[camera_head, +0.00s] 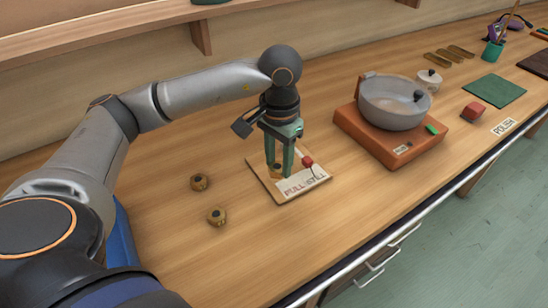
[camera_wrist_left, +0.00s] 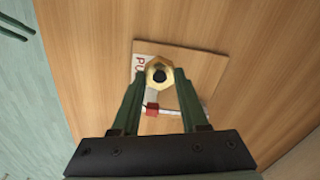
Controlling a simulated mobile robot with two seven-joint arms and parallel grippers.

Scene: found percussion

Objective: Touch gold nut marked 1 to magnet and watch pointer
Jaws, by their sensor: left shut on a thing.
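My left gripper (camera_head: 277,168) points down over the small board (camera_head: 258,168) lettered "PULL" and "STILL". It is shut on a gold nut (camera_head: 274,171), which also shows between the fingertips in the left wrist view (camera_wrist_left: 159,64). No number is readable on this nut. A small red piece (camera_head: 308,161) with a thin dark stem stands on the board to the right of the fingers; it also shows in the left wrist view (camera_wrist_left: 151,110). I cannot tell whether the nut touches anything there, or which part is the magnet. My right gripper is not in view.
Two other gold nuts, one farther back (camera_head: 199,182) and one nearer (camera_head: 217,217), lie left of the board. To the right, a grey pot (camera_head: 388,108) sits on an orange-brown block (camera_head: 370,141). A red block (camera_head: 474,113) and green mat (camera_head: 495,90) lie beyond. The front tabletop is clear.

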